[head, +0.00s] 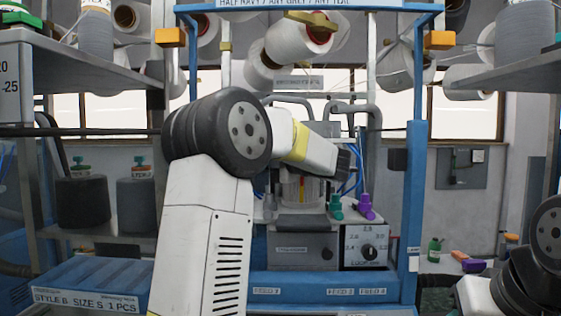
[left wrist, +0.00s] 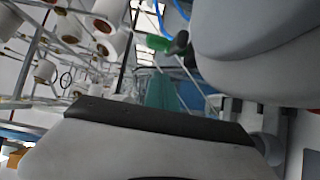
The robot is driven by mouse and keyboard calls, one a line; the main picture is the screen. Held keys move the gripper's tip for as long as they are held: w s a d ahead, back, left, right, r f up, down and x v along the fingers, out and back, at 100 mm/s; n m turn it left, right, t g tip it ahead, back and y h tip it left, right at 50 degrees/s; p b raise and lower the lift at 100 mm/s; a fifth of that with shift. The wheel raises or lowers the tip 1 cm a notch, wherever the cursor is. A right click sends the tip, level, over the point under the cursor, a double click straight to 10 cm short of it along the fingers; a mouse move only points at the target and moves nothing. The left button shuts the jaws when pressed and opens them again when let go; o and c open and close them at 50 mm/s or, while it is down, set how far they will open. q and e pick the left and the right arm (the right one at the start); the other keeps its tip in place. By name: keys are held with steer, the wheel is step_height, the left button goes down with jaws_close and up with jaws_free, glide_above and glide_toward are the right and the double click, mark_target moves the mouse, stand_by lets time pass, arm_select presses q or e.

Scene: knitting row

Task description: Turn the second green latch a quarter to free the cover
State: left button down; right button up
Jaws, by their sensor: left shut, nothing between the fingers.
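My left arm reaches across the middle of the head view to the knitting machine. Its dark left gripper (head: 345,163) is shut and empty, above and in front of the machine's top. A clear cover (head: 298,192) with yellow and red inside sits just below the arm and is partly hidden by it. A small green part (head: 336,207) stands to the right of the cover, below the gripper and apart from it. I cannot tell whether it is a latch. In the left wrist view a green part (left wrist: 176,42) shows near the grey gripper body. My right gripper is out of view.
A purple part (head: 365,206) stands beside the green one. Below are a control box with a dial (head: 368,251) and a blue base (head: 285,283). Blue posts (head: 416,190) flank the machine. Yarn cones hang above. A blue box (head: 95,284) is at lower left.

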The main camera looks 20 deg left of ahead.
arm_select(q)
steer(key=shift+w+d, duration=0.1)
steer(key=shift+w, duration=0.95)
steer(key=shift+m+t+h, duration=0.3)
steer(key=shift+m+t, duration=0.2)
steer(key=shift+t, duration=0.2)
steer(key=m+t+h, duration=0.2)
steer(key=w+a+m+t+h, duration=0.1)
steer(key=m+t+h, duration=0.1)
steer(key=t, duration=0.1)
steer(key=w+m+t+h, duration=0.1)
steer(key=m+t+h, duration=0.1)
steer(key=h, duration=0.1)
steer(key=shift+w+a+m, duration=0.1)
steer(key=shift+a+m, duration=0.05)
steer(key=shift+m, duration=0.15)
steer(key=shift+w, duration=0.4)
steer(key=shift+a, duration=0.15)
stand_by(0.9)
